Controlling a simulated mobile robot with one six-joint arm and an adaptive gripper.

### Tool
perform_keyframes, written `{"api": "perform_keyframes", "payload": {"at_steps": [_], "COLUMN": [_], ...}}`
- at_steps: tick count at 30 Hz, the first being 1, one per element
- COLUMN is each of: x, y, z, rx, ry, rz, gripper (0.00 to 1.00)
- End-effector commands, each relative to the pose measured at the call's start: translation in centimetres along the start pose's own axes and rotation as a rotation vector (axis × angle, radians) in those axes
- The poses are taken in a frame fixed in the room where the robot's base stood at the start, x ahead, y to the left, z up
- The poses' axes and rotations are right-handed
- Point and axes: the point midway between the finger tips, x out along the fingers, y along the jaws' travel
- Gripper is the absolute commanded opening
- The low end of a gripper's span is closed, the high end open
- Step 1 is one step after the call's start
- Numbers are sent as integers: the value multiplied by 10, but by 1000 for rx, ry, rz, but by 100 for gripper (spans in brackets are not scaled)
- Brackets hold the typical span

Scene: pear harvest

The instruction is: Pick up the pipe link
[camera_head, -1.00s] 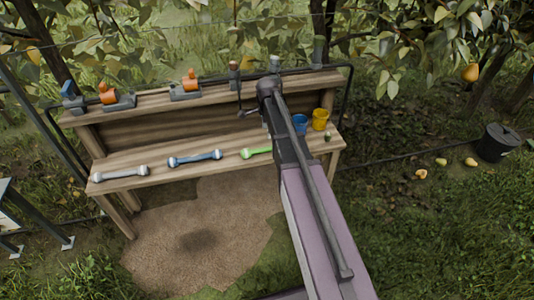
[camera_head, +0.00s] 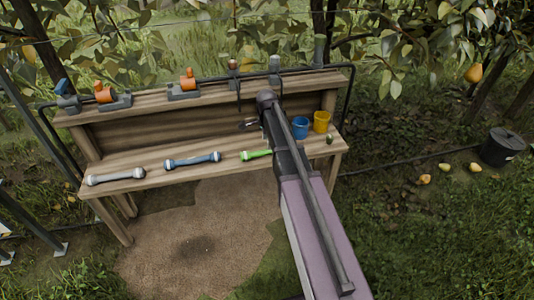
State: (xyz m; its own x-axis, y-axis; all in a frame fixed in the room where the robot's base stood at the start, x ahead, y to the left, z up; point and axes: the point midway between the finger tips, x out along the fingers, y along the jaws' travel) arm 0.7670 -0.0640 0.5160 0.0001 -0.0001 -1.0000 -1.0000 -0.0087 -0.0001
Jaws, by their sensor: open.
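Three pipe links lie in a row on the lower shelf of the wooden bench: a grey one (camera_head: 116,176) at the left, a blue one (camera_head: 192,160) in the middle and a green one (camera_head: 256,155) at the right. The green one's right end is hidden behind my arm. My gripper (camera_head: 248,125) shows only in part, as a small dark shape left of my arm's end, above and behind the green link in the picture. It is open and holds nothing that I can see. Its fingers are mostly hidden, and its height over the shelf is unclear.
A blue cup (camera_head: 300,127) and a yellow cup (camera_head: 321,122) stand right of my arm on the bench (camera_head: 145,160). Orange-topped fittings (camera_head: 104,93) and valves line the upper shelf. A black bucket (camera_head: 502,146) and pears are on the grass. Bare ground lies in front.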

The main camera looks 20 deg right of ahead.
Motion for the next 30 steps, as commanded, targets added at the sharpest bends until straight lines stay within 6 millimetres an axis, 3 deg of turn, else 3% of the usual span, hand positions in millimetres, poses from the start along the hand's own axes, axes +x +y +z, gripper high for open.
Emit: {"api": "perform_keyframes", "payload": {"at_steps": [10, 30], "x": [7, 51], "y": [0, 1], "z": [0, -2], "rx": [0, 0], "ry": [0, 0], "rz": [0, 0], "gripper": [74, 74]}}
